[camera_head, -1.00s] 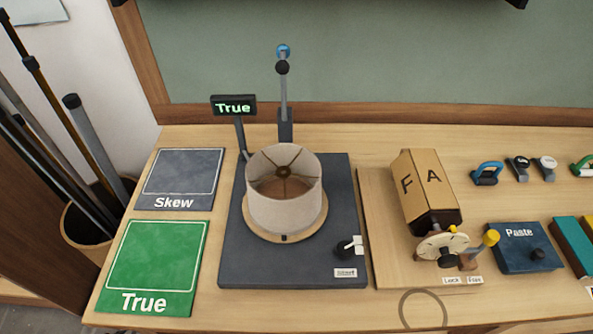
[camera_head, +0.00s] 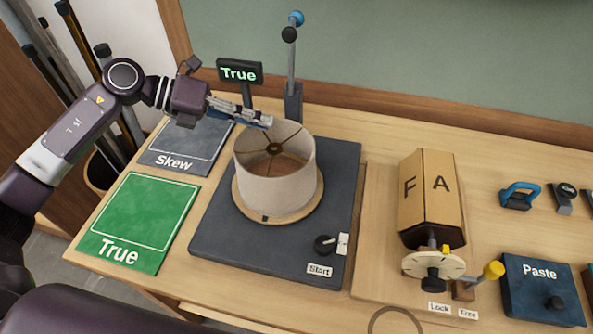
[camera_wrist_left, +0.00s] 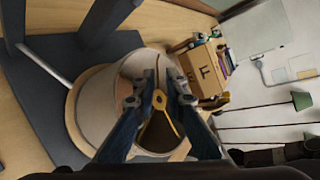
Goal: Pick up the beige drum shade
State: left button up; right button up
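The beige drum shade (camera_head: 268,185) sits upright on a round wooden disc (camera_head: 246,207) on the dark turntable base (camera_head: 310,232). Its open top shows a brass spider ring inside. My left gripper (camera_head: 266,121) reaches in from the left, its fingertips by the shade's upper back rim. In the left wrist view the fingers (camera_wrist_left: 157,98) are spread apart over the open top of the shade (camera_wrist_left: 96,108), with the brass ring visible between them. Nothing is held, and I cannot tell whether a finger touches the rim. My right gripper is not in view.
A display reading True (camera_head: 240,72) and an upright lever (camera_head: 291,60) stand behind the shade. The grey Skew mat (camera_head: 160,158) and green True mat (camera_head: 143,215) lie bare at left. A cardboard FA box (camera_head: 428,195) and blue Paste box (camera_head: 540,290) stand at right.

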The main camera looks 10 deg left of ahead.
aim_at(307, 137)
pick_arm(q)
jog(key=p+x, duration=0.4)
jog(key=x, duration=0.2)
jog(key=shift+s+d+f, duration=0.1)
jog(key=shift+d+f, duration=0.05)
jog(key=shift+f, duration=0.1)
jog(key=shift+d+f, duration=0.2)
jog(key=shift+d, duration=0.1)
jog(key=shift+f, duration=0.2)
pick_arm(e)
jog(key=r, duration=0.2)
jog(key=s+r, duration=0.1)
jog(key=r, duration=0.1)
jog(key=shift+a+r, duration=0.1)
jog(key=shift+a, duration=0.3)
pick_arm(q)
grip_shut()
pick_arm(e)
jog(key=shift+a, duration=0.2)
